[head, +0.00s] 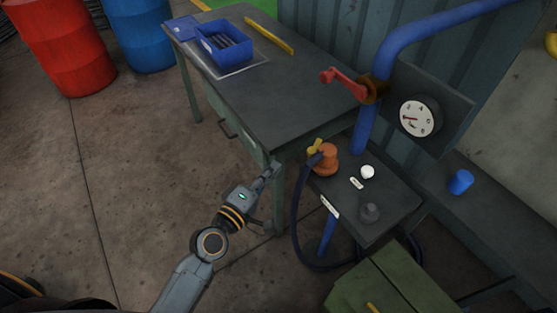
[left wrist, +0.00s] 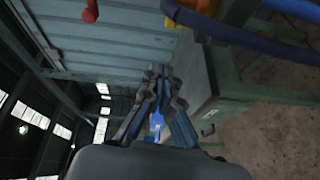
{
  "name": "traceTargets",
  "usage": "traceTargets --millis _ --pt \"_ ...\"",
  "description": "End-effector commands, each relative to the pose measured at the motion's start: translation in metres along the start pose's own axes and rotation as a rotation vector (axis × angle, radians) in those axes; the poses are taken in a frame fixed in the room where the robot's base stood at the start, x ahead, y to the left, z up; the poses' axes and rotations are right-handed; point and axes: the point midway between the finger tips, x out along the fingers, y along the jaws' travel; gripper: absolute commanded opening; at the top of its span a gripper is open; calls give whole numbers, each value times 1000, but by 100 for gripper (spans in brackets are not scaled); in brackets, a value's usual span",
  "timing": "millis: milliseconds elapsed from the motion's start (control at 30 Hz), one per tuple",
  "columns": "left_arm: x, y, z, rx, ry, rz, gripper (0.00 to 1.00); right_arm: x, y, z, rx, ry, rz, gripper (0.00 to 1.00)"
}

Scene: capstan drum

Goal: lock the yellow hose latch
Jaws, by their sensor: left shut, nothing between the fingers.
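The yellow hose latch (head: 315,146) sits on the upper left side of an orange coupling (head: 326,160) at the small dark stand. A dark blue hose (head: 297,200) hangs from the coupling in a loop to the floor. My left gripper (head: 274,167) is shut and empty, left of the latch and apart from it, near the table's corner. In the left wrist view, my shut fingers (left wrist: 157,72) point up the picture. The yellow latch (left wrist: 171,22) and part of the orange coupling (left wrist: 202,5) show beyond them at the top edge. My right gripper is not in view.
A grey worktable (head: 270,100) with a blue bin (head: 224,44) stands behind my left gripper. A red crank handle (head: 343,85) on a blue pipe (head: 392,55) and a gauge (head: 418,117) stand beyond the coupling. A green box (head: 395,285) is in front.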

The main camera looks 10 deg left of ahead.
Motion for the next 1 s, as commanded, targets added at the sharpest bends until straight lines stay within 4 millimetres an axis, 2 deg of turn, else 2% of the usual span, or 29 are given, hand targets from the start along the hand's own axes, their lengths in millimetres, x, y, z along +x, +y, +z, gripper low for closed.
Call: traceTargets --millis 100,233,467,833,933,1000 --pt "-16 -2 1 1 1 -1 0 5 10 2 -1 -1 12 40" --pt "-24 0 2 1 1 0 0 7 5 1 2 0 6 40" --pt "-26 1 2 0 1 0 0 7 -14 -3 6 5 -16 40" --pt "-26 0 2 2 1 -1 0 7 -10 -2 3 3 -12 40" --pt "-25 -15 3 23 0 -30 0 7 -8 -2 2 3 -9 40" --pt "-25 -41 4 64 -3 -83 0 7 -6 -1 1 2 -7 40"
